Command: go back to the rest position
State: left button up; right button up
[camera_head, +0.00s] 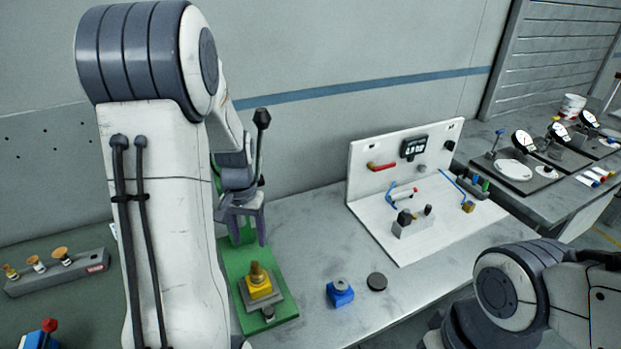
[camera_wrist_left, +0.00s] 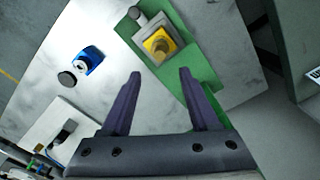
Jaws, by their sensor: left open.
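My left gripper (camera_head: 243,215) is open and empty, with its fingers pointing down above the back of a green fixture base (camera_head: 279,306). Its two purple fingers (camera_wrist_left: 161,88) stand apart in the left wrist view, with nothing between them. A yellow block with a brass knob (camera_head: 259,285) sits on a grey plate on the green base; it also shows in the left wrist view (camera_wrist_left: 158,45), beyond the fingertips. A black-knobbed lever (camera_head: 262,130) stands upright beside the gripper. My left arm hides part of the fixture. My right arm shows at the lower right, but its gripper is out of view.
A blue block (camera_head: 340,293) and a dark round puck (camera_head: 377,281) lie on the grey table. A white L-shaped panel (camera_head: 380,215) with a display stands behind them. A grey rack with brass knobs (camera_head: 57,273) is at left. Dial gauges stand on the right bench (camera_head: 533,205).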

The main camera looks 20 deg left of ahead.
pick_arm(q)
jog(key=s+d+r+m+b, duration=0.1)
jog(key=d+r+m, duration=0.15)
jog(key=d, duration=0.75)
jog(key=s+d+r+m, duration=0.1)
jog(key=s+d+m, duration=0.15)
jog(key=d, duration=0.75)
jog(key=s+d+r+m+h+b, duration=0.1)
jog(key=s+d+m, duration=0.4)
jog(key=s+d, duration=0.5)
jog(key=shift+s+d, duration=0.2)
jog(key=shift+s, duration=1.1)
